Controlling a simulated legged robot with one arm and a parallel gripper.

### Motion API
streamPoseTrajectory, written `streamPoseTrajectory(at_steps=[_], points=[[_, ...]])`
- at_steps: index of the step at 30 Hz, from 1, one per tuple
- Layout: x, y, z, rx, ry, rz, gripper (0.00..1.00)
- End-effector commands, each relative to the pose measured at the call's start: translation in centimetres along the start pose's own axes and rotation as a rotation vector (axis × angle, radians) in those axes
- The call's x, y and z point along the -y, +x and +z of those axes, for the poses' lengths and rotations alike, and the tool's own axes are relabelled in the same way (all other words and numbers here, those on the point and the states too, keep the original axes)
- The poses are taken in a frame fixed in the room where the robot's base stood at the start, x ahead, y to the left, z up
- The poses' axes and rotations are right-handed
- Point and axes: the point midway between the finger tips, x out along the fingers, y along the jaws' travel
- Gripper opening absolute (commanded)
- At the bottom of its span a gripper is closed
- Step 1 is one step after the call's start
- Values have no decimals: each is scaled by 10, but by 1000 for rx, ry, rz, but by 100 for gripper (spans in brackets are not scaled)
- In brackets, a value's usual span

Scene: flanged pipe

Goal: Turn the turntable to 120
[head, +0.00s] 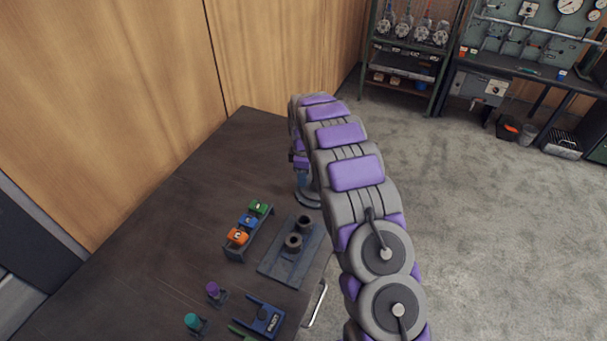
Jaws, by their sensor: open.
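A round grey-blue base (308,200) stands at the table's right edge, partly behind my arm. It looks like the turntable, with an upright grey part above it, but no angle marks can be read. My gripper (299,163) is just above it, at the far end of my arm and mostly hidden by the arm links. Its jaws are open, and whether they touch the upright part cannot be told.
The dark table (170,215) also holds a grey plate (275,268) with dark flanged pipe pieces (293,242), a rack of green, blue and orange blocks (237,237), and a blue tool (266,318). A wooden wall (110,90) stands behind. Shelving (410,60) is far off.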

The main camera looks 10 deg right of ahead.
Motion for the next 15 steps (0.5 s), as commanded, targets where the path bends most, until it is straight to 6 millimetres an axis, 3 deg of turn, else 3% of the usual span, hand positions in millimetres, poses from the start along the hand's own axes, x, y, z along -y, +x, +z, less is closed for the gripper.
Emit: streamPoseTrajectory(at_steps=[2,15], points=[[0,0,0,0,0,0,44],[0,0,0,0,0,0,2]])
